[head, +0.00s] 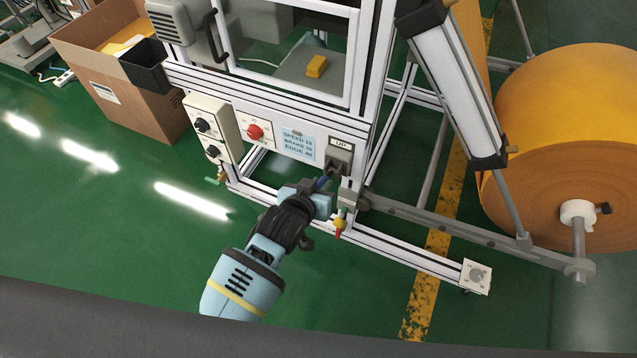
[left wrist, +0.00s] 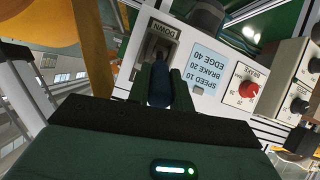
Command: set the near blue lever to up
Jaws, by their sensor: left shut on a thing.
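The blue lever (head: 322,183) sticks out of a grey housing (head: 340,158) on the machine's front, under a label reading UP (head: 341,144). In the left wrist view the lever (left wrist: 159,86) shows dark blue between the two fingers, and an inverted DOWN label (left wrist: 161,31) shows at the housing's other end. My left gripper (head: 326,192) is shut on the lever. The fingers hide part of the lever, and I cannot tell its exact angle. My right gripper is not in view.
A red knob (head: 255,131) and a box with black knobs (head: 203,126) sit left of the lever. A small red-and-yellow valve (head: 339,226) is just below the gripper. A large orange roll (head: 560,130) stands right; a cardboard box (head: 115,75) stands left. Green floor is open at left.

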